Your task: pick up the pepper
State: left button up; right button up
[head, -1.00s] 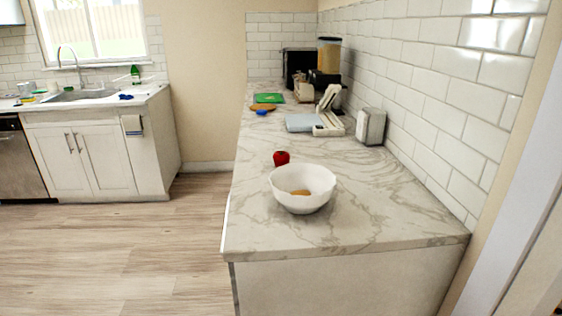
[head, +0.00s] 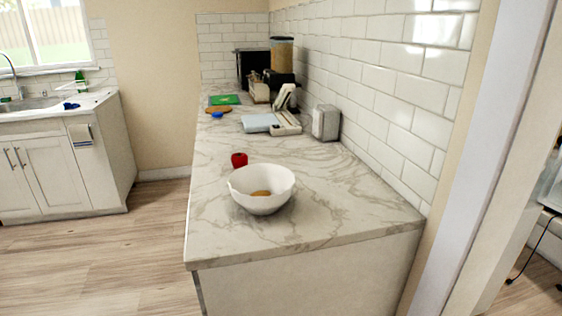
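A small red pepper (head: 239,160) sits on the marble counter (head: 305,226) in the head view, just behind a white bowl. The white bowl (head: 244,196) stands near the counter's front end and holds a yellowish-brown item (head: 261,193) that I cannot identify. The pepper and the bowl look close together, with a small gap between them. Neither of my grippers shows in the head view.
Farther back on the counter are a green board (head: 224,100), a brown oval item (head: 218,109), a grey scale-like item (head: 262,123), a metal napkin holder (head: 326,122) and a cereal dispenser (head: 281,58). Wooden floor (head: 95,265) lies open left of the counter.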

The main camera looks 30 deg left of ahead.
aim_at(239, 160)
jog(key=j+z, duration=0.35)
jog(key=k+j+z, duration=0.15)
jog(key=z, duration=0.15)
jog(key=k+j+z, duration=0.2)
jog(key=j, duration=0.2)
jog(key=k+j+z, duration=0.2)
jog(key=j, duration=0.2)
jog(key=k+j, duration=0.25)
jog(key=j, duration=0.2)
jog(key=k+j+z, duration=0.15)
jog(key=k+j, duration=0.45)
jog(key=j, duration=0.2)
